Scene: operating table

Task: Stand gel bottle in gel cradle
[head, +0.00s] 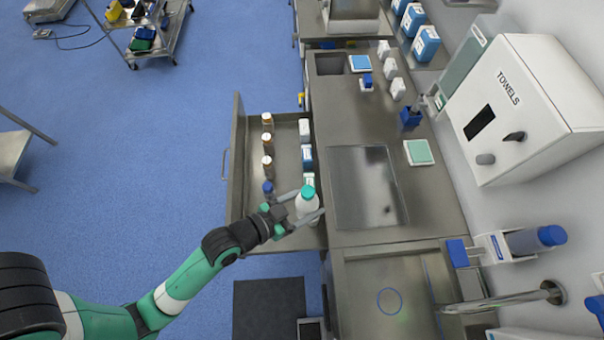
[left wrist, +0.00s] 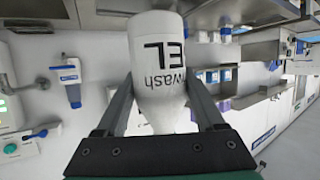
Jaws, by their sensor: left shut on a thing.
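The gel bottle (head: 308,207) is white with a green cap. It stands out over the near end of the open drawer, beside the counter edge. My left gripper (head: 306,205) is shut on its body, one finger on each side. In the left wrist view the bottle (left wrist: 158,75) fills the space between the fingers and shows the words "wash" and "EL". A blue holder (head: 410,118) stands on the counter near the wall, and a blue-and-white wall bracket (head: 494,248) sits by the sink; I cannot tell which is the gel cradle. My right gripper is not in view.
The open drawer (head: 285,127) holds several brown bottles and white-and-blue boxes. A towel dispenser (head: 528,105) juts from the wall.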

